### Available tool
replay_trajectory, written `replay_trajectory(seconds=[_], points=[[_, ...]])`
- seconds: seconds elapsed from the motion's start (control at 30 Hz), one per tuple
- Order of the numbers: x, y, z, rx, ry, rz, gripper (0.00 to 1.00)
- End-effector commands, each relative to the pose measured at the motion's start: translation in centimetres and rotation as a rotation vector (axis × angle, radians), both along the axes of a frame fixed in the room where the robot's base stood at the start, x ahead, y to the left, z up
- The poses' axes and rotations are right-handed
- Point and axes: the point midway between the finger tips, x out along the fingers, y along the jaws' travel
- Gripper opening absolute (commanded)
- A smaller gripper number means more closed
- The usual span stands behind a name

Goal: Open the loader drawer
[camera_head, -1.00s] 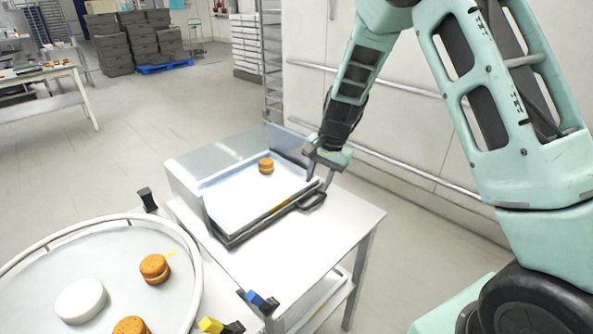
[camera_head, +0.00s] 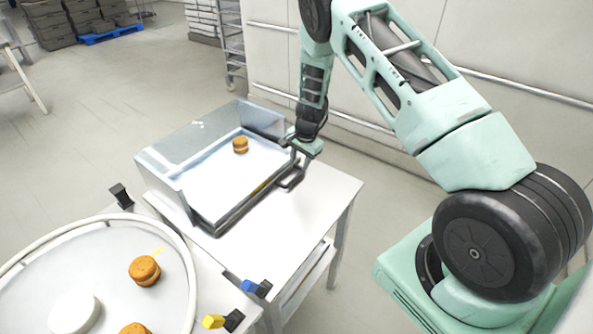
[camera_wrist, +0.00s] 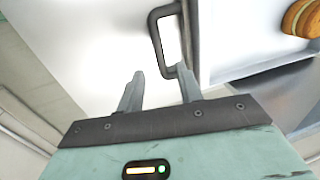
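The loader (camera_head: 165,160) is a shiny metal box on a white table. Its drawer (camera_head: 215,189) shows as a pale tray with a dark front edge, between the loader's walls. The dark looped drawer handle (camera_head: 291,180) sticks out from the front, and it also shows in the wrist view (camera_wrist: 155,32). My gripper (camera_head: 293,164) is at the handle, pointing down. In the wrist view my gripper (camera_wrist: 159,84) has its two fingers apart, with the handle's end between and just beyond the tips. One finger overlaps the handle; I cannot tell if they touch.
A small burger-like round (camera_head: 240,145) sits on the tray. A round white table (camera_head: 110,262) with more rounds stands at lower left. Blue (camera_head: 250,287) and yellow (camera_head: 213,321) clips are near the front. The white tabletop (camera_head: 318,193) before the handle is clear.

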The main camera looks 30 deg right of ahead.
Motion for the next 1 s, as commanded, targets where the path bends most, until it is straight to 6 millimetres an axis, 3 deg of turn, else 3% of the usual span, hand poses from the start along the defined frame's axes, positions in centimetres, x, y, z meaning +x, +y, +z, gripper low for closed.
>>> replay_trajectory(seconds=[0.2, 0.4, 0.83, 0.97, 1.0], points=[[0.5, 0.2, -3.7, 0.000, 0.002, 0.000, 0.36], [1.0, 0.4, -5.9, 0.001, 0.001, -0.001, 0.36], [1.1, 0.5, -6.7, 0.000, 0.000, 0.000, 0.36], [1.1, 0.5, -6.7, 0.000, 0.000, 0.000, 0.00], [1.1, 0.5, -6.7, 0.000, 0.000, 0.000, 0.00]])
